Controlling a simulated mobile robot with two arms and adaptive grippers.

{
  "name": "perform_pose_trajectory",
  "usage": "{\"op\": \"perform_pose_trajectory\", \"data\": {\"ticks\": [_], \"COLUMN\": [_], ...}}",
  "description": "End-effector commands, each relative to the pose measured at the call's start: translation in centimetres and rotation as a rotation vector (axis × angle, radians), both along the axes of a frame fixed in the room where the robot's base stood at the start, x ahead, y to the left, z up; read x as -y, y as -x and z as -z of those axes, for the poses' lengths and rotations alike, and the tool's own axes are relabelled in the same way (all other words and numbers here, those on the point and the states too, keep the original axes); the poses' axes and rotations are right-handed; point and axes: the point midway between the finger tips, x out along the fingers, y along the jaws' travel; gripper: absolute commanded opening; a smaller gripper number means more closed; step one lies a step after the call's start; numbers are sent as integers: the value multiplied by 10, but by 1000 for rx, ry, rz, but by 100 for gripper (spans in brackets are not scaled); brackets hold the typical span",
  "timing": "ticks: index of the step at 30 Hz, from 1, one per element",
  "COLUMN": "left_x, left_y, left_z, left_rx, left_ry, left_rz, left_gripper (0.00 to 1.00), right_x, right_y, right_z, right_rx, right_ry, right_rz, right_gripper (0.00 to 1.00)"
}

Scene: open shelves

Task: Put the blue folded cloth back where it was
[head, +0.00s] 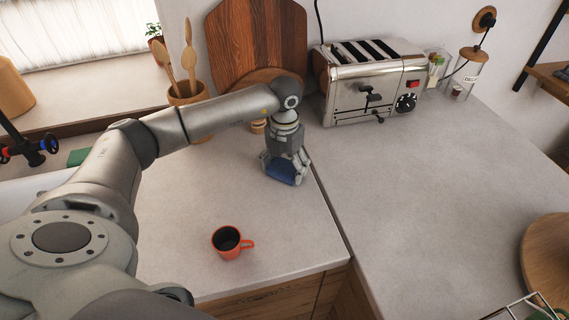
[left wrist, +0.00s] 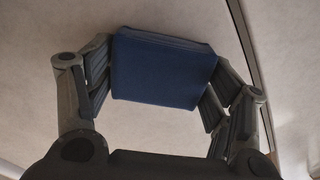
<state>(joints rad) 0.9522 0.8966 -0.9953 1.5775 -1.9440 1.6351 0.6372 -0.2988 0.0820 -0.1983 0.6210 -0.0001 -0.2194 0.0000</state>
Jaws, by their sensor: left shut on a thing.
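The blue folded cloth (head: 281,178) is between the fingers of my left gripper (head: 285,172) at the back of the counter, left of the counter seam. In the left wrist view the cloth (left wrist: 164,68) is a flat, dark blue folded block. The fingers of my left gripper (left wrist: 158,80) press on its left and right sides. The cloth is at or just above the counter surface; I cannot tell whether it touches. My right gripper is not in view.
An orange-red mug (head: 227,242) stands on the counter (head: 180,220) in front. A toaster (head: 368,82) is at the back right. A utensil pot (head: 187,93) and wooden boards (head: 256,45) stand behind my arm. The right counter's middle is clear.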

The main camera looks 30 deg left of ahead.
Motion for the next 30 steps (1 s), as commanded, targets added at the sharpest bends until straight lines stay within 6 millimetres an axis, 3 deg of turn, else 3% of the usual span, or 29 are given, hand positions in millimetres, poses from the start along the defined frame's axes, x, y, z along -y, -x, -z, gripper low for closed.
{"op": "perform_pose_trajectory", "data": {"ticks": [8,9,13,24,30], "left_x": [0,0,0,0,0], "left_y": [0,0,0,0,-1], "left_z": [5,4,3,2,-15], "left_rx": [0,0,-1,-1,4], "left_ry": [0,0,0,0,2], "left_rz": [0,0,0,0,1], "left_gripper": [53,79,96,97,97], "right_x": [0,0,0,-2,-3], "right_y": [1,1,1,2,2], "right_z": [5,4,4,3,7], "right_rx": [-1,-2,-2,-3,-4], "right_ry": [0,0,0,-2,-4], "right_rz": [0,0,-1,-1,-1], "right_gripper": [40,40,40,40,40]}}
